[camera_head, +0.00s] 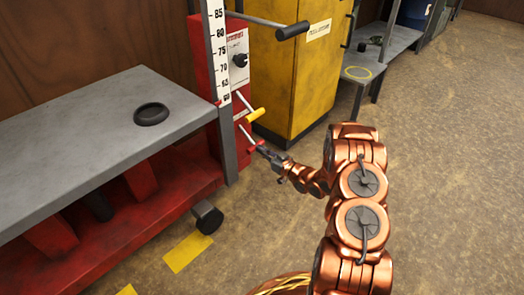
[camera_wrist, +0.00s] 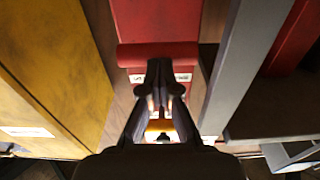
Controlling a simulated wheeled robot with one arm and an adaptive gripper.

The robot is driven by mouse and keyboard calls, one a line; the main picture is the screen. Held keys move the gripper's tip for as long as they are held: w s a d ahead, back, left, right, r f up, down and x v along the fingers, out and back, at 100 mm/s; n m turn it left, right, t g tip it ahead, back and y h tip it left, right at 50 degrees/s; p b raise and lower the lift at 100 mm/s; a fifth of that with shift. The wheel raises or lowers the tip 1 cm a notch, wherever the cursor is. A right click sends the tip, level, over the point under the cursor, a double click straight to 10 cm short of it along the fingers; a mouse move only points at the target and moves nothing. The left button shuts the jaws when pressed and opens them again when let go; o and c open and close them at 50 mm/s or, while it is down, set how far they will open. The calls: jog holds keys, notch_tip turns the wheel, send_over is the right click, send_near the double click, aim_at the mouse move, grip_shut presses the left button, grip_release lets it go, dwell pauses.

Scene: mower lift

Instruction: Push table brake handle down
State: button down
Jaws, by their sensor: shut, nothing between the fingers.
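The lift table's red end column (camera_head: 236,75) carries a lever with a red grip (camera_head: 257,146) low down and one with a yellow grip (camera_head: 255,114) above it. The labels are too small to show which is the brake handle. My gripper (camera_head: 263,151) is shut and empty, right at the red grip. In the wrist view, the shut fingertips (camera_wrist: 159,66) overlap the edge of the red grip (camera_wrist: 157,54); contact cannot be told. The yellow grip (camera_wrist: 160,125) shows partly behind my fingers.
A black-gripped lever (camera_head: 293,31) sticks out higher up. The grey tabletop (camera_head: 90,125) holds a black ring (camera_head: 151,114). A caster wheel (camera_head: 207,217) stands below. A yellow cabinet (camera_head: 295,80) is just behind right. The floor to the right is clear.

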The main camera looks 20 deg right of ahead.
jog(key=shift+w+r, duration=0.1)
jog(key=shift+r, duration=0.1)
dwell(0.3)
jog(key=r+p+v, duration=0.3)
jog(key=p+v, duration=0.1)
jog(key=v, duration=0.9)
jog(key=shift+p, duration=0.3)
jog(key=shift+r, duration=0.1)
